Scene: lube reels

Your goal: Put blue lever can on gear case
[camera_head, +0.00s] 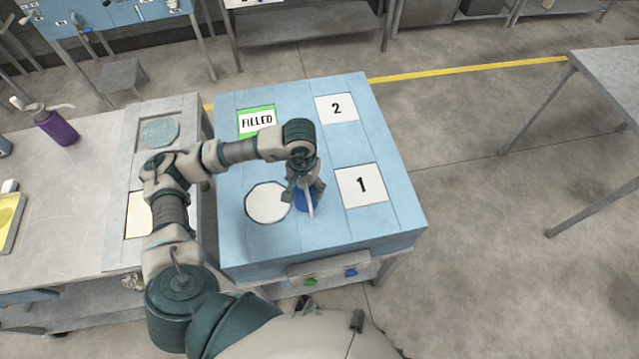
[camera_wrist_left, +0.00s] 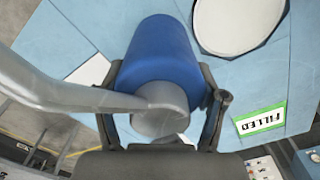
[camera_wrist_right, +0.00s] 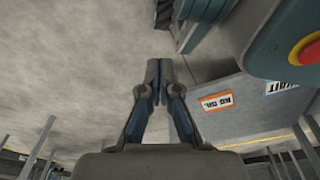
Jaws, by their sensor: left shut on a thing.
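My left gripper (camera_head: 304,188) is shut on the blue lever can (camera_head: 306,202), over the blue bench top between the white round plate and the card marked 1. In the left wrist view the blue body (camera_wrist_left: 165,60) and grey lever (camera_wrist_left: 75,92) of the can sit between the fingers of my left gripper (camera_wrist_left: 165,100). Whether the can touches the top is unclear. No part is labelled gear case, so I cannot single it out for sure. My right gripper (camera_wrist_right: 160,85) shows only in its wrist view, fingertips together and empty, above the floor.
A purple can (camera_head: 60,130) stands on the grey bench at left. Open floor lies to the right.

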